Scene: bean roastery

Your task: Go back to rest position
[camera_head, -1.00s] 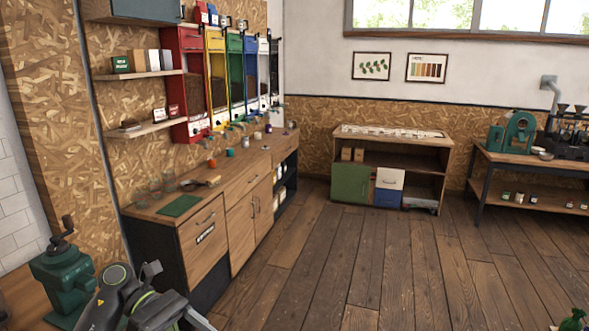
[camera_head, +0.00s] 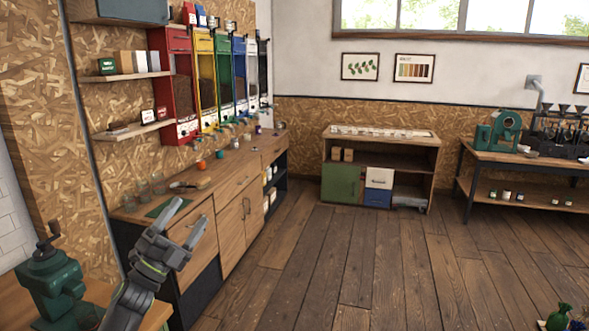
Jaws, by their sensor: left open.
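My left gripper (camera_head: 186,226) is at the lower left of the head view, on an arm that comes up from the bottom edge. Its two fingers point up and to the right and stand apart, with nothing between them. In the picture it overlaps the front of the wooden counter (camera_head: 233,204) and lies close to the green mat (camera_head: 166,203); whether it touches cannot be told. My right gripper is not in view.
A green hand grinder (camera_head: 52,285) stands on a wooden surface at the lower left, near my left arm. A low cabinet (camera_head: 410,155) stands at the back wall, and a bench (camera_head: 480,161) with machines at the right. The wooden floor (camera_head: 350,265) in the middle is clear.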

